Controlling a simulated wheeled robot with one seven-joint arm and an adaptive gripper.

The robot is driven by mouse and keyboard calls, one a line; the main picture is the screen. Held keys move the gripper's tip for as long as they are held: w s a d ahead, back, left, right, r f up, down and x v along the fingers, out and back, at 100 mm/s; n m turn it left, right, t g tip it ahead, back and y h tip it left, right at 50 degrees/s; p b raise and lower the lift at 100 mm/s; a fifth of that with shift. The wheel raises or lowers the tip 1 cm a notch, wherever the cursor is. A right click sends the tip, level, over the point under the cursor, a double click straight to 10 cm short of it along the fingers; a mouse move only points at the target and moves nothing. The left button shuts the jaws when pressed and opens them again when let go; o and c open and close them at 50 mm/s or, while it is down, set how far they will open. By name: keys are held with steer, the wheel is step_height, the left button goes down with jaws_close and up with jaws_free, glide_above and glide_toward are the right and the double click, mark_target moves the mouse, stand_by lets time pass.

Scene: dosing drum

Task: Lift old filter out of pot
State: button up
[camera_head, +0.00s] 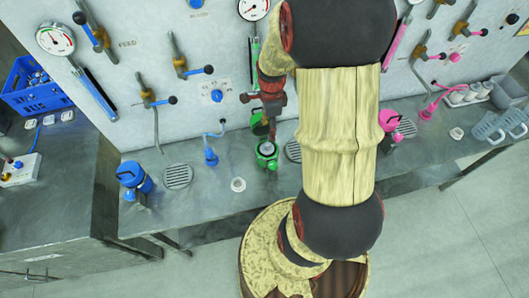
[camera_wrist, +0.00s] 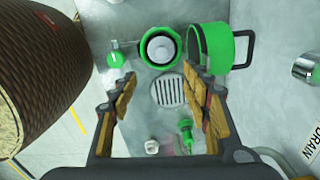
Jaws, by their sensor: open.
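The green pot (camera_wrist: 160,47) stands open on the steel bench, and it also shows in the head view (camera_head: 267,152). The pot's green lid (camera_wrist: 221,47) is swung open to the right in the wrist view, with a dark handle. My gripper (camera_wrist: 163,80) is open and empty, its two fingers spread wide. In the head view my gripper (camera_head: 271,115) hangs just above the green pot, apart from it.
A blue lidded pot (camera_head: 134,178) stands to the left and a pink pot (camera_head: 389,122) to the right, partly behind my arm. A drain grate (camera_wrist: 169,90), a white ring (camera_wrist: 151,146) and a green fitting (camera_wrist: 185,130) lie near the green pot. The wall carries gauges and valves.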

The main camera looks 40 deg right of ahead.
mark_target(267, 144)
steer(key=shift+m, duration=0.3)
step_height(267, 144, down, 7)
steer(key=shift+w+r, duration=0.1)
steer(key=f, duration=0.4)
steer(key=shift+w+a, duration=0.35)
steer(key=shift+f, duration=0.6)
steer(key=c, duration=1.2)
